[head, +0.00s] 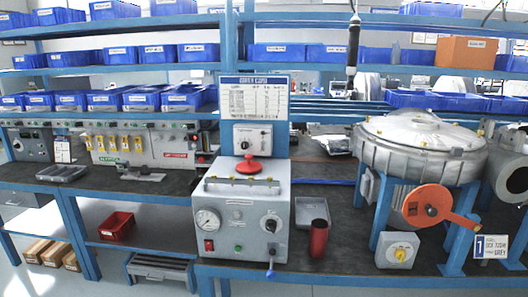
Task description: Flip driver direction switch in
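A dark, slim hand driver (353,52) hangs upright from a cord above the bench, right of the picture's middle and in front of the blue shelves. Its direction switch is too small to make out, so I cannot tell its position. My gripper does not show in the head view.
A grey control box (240,215) with a gauge and red knob stands on the dark bench (328,205). Right of it are a red cylinder (318,238), a large metal blower housing (420,140) on blue legs and an orange disc with a handle (430,205). Blue bins (285,53) fill the shelves.

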